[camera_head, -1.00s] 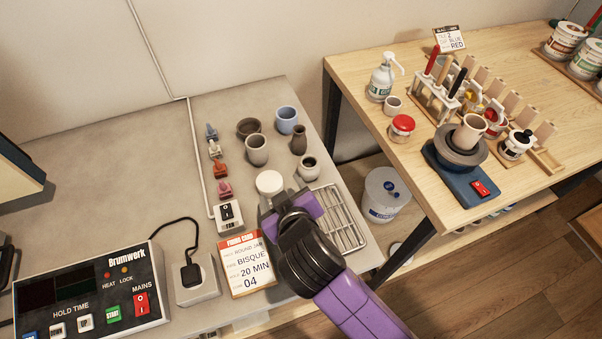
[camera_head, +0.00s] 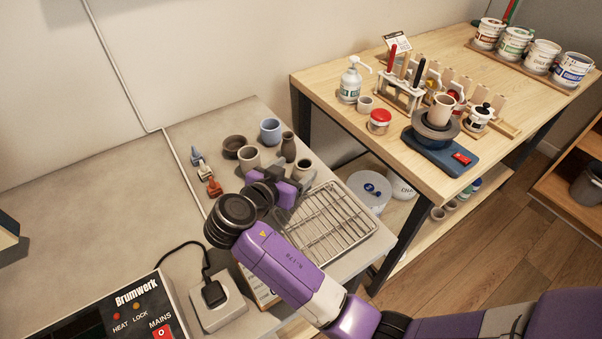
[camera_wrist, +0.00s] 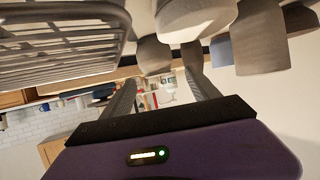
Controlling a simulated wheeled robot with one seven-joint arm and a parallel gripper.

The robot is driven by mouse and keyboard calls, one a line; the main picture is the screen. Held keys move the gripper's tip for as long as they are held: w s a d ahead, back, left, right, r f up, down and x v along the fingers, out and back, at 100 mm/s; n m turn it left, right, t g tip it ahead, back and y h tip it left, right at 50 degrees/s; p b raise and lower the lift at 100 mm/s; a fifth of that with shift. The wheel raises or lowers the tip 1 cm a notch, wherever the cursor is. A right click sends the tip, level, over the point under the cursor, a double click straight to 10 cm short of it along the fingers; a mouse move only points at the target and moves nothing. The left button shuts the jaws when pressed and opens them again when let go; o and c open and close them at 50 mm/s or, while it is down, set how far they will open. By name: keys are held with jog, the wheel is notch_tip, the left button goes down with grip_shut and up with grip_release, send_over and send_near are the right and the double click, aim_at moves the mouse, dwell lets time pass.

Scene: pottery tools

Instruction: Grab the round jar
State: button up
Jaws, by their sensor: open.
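The round jar (camera_head: 305,168), small and grey with a dark mouth, stands upright on the grey worktop at the near right of the pots, partly hidden by my gripper. My gripper (camera_head: 301,184) is low over the worktop, just on the near side of it. In the wrist view, which is upside down, my gripper (camera_wrist: 160,72) has its two fingers apart with nothing held. A grey rounded pot, seemingly the round jar (camera_wrist: 152,56), shows ahead between the fingers. I see no clear contact.
Close by stand a grey cup (camera_head: 248,157), a dark bowl (camera_head: 233,145), a blue cup (camera_head: 270,131) and a brown vase (camera_head: 288,147). A wire rack (camera_head: 335,225) lies to the right. A pale round object (camera_wrist: 195,16) is close in the wrist view.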

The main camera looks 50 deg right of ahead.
aim_at(307, 161)
jog(key=shift+p+x, duration=0.7)
jog(key=shift+x, duration=1.95)
jog(key=shift+s, duration=0.2)
jog(key=c, duration=1.5)
